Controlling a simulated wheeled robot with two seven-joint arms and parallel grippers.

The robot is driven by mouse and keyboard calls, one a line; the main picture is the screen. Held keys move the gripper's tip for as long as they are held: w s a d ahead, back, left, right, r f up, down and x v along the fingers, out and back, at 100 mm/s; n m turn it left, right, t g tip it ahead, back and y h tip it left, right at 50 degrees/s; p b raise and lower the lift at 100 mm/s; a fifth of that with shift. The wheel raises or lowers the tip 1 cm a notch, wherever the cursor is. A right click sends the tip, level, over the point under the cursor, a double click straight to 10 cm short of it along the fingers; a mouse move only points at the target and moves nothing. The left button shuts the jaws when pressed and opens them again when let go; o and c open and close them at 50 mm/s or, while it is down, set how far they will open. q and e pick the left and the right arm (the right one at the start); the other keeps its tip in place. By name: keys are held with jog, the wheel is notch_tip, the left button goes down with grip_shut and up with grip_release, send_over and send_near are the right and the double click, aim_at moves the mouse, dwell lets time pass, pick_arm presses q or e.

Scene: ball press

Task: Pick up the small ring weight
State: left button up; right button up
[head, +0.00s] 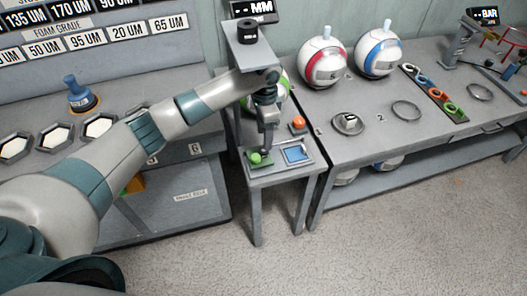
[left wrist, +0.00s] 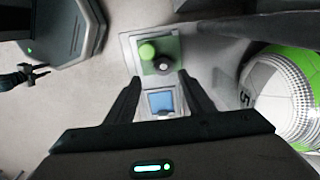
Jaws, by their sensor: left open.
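My left gripper (head: 266,146) reaches down over the small grey side table. Its two fingers (left wrist: 159,98) are spread with nothing between them in the left wrist view. Below it are a green pad with a round green knob (head: 257,158) and a blue-screened plate (head: 297,154). In the left wrist view a dark round piece with a pale centre (left wrist: 163,67) shows beside the green knob (left wrist: 147,50); I cannot tell if it is the small ring weight. A dark claw, seemingly my right gripper (left wrist: 38,72), shows at left.
An orange knob (head: 298,122) is on the side table. A ball (left wrist: 287,92) with green is close to my left gripper. Two more balls (head: 322,62) and metal rings (head: 407,110) are on the right bench. Hexagonal trays (head: 98,127) are on the left bench.

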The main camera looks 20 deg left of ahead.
aim_at(263, 150)
pick_arm(q)
jog(key=shift+f, duration=0.1)
jog(key=shift+f, duration=1.05)
jog(key=shift+f+p, duration=0.15)
jog(key=shift+p, duration=0.25)
jog(key=shift+w+f, duration=0.1)
jog(key=shift+f, duration=0.15)
jog(key=f, duration=0.1)
jog(key=f+p, duration=0.1)
jog(key=f, duration=0.1)
jog(key=shift+w+a+f+p, duration=0.15)
jog(key=shift+a+f+p, duration=0.15)
jog(key=shift+f, duration=0.4)
jog(key=shift+c, duration=0.2)
jog(key=c, duration=1.1)
